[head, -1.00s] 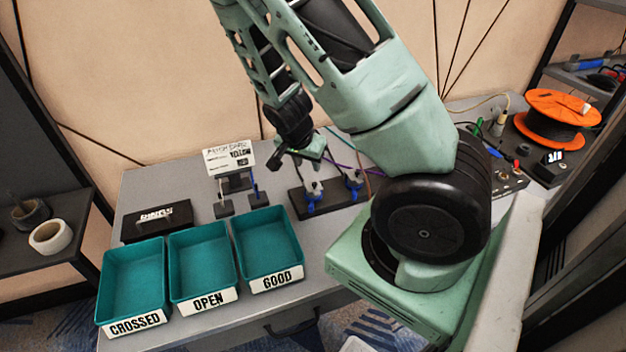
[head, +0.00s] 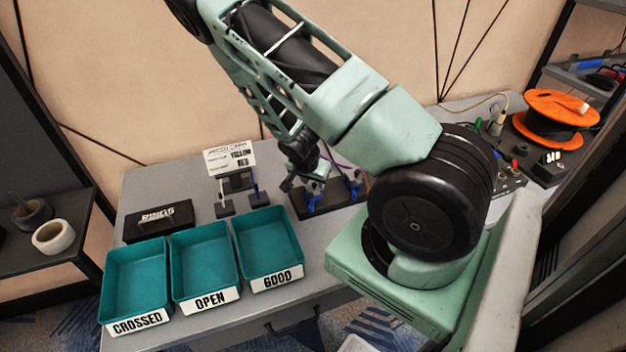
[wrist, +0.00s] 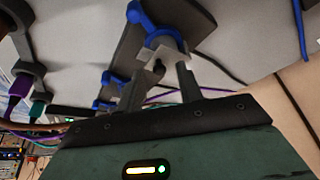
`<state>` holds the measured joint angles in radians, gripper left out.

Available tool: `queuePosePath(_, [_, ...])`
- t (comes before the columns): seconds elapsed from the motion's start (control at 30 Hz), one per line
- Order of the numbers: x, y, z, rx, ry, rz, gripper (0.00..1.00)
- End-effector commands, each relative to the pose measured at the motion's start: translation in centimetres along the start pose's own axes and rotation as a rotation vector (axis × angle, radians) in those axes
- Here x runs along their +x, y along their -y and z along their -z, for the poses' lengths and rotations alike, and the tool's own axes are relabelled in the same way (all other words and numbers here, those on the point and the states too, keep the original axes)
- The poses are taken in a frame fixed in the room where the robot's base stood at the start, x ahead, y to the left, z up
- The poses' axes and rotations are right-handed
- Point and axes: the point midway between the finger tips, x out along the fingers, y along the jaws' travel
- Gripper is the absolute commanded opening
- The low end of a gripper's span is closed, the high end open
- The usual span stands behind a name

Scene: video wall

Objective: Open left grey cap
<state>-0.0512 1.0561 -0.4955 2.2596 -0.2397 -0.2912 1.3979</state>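A black fixture (head: 330,202) on the table carries two grey caps with blue parts. The left blue part (head: 313,204) is just under my gripper (head: 306,182), and the right one (head: 355,190) stands beside it. In the wrist view, a light grey cap (wrist: 165,48) with a blue ring (wrist: 150,22) lies at the fingertips. My gripper (wrist: 160,78) has its fingers apart there, one on each side of the cap's near end. I cannot tell whether they touch it. My arm and hand hide part of the fixture in the head view.
Teal trays marked CROSSED (head: 137,282), OPEN (head: 204,262) and GOOD (head: 268,243) stand at the table's front left. A card on a stand (head: 230,162) and a black box (head: 158,219) are behind them. An orange cable reel (head: 562,106) is at the right.

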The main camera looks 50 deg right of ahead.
Motion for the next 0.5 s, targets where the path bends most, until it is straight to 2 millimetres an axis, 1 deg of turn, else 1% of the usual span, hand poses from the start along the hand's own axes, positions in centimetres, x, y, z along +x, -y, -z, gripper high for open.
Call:
queuePosePath(0.07, [-0.01,0.00,0.00,0.000,0.000,0.000,0.36])
queuePosePath(0.17, [-0.02,0.00,0.00,0.000,0.000,0.000,0.11])
queuePosePath(0.2, [-0.02,0.00,0.00,0.000,0.000,0.000,0.00])
queuePosePath(0.5, [-0.15,0.06,0.11,-0.002,0.010,-0.009,0.00])
